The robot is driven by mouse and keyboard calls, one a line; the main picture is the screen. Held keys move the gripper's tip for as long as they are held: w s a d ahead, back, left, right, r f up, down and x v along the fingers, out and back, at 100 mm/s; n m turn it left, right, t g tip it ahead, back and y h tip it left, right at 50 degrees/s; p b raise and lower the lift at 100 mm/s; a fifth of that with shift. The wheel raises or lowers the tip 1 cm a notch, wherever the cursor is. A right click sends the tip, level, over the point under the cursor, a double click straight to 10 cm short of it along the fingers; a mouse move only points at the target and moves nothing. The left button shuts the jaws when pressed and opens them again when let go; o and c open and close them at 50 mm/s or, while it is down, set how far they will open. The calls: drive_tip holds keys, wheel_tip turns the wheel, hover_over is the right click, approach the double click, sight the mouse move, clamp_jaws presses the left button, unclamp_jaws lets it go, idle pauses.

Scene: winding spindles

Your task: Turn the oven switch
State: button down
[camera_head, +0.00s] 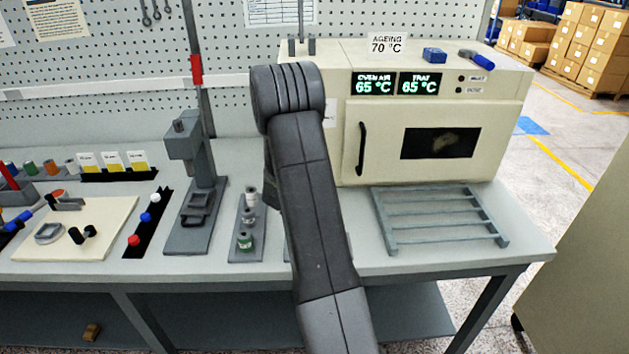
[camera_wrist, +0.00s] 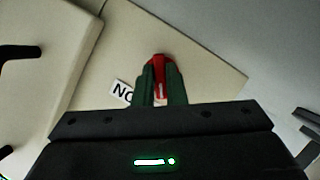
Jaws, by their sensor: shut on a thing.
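The red oven switch (camera_wrist: 158,65) shows in the wrist view on a pale panel, beside a partly hidden label that begins "NO". My gripper (camera_wrist: 160,78) has its two green fingers on either side of the switch and is shut on it. In the head view the cream oven (camera_head: 430,120) stands on the right of the bench with its door closed. Its displays (camera_head: 397,84) read oven air 65 °C and tray 65 °C. My arm hides the switch and my gripper in that view.
A sign on top of the oven (camera_head: 387,45) reads ageing 70 °C. A blue block (camera_head: 434,55) and a blue-handled tool (camera_head: 477,59) lie there too. A grey rack (camera_head: 438,217) lies before the oven. A press (camera_head: 190,160) and spool holder (camera_head: 247,235) stand left of my arm.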

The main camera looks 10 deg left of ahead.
idle(0.3)
drive_tip(key=c, duration=1.5)
unclamp_jaws()
drive_tip(key=b+v, duration=0.2)
drive_tip(key=v, duration=1.2)
drive_tip(key=shift+w, duration=0.15)
drive_tip(key=p+x, duration=0.2)
drive_tip(key=x, duration=1.1)
drive_tip(key=shift+w+f, duration=0.1)
drive_tip(key=shift+w, duration=0.25)
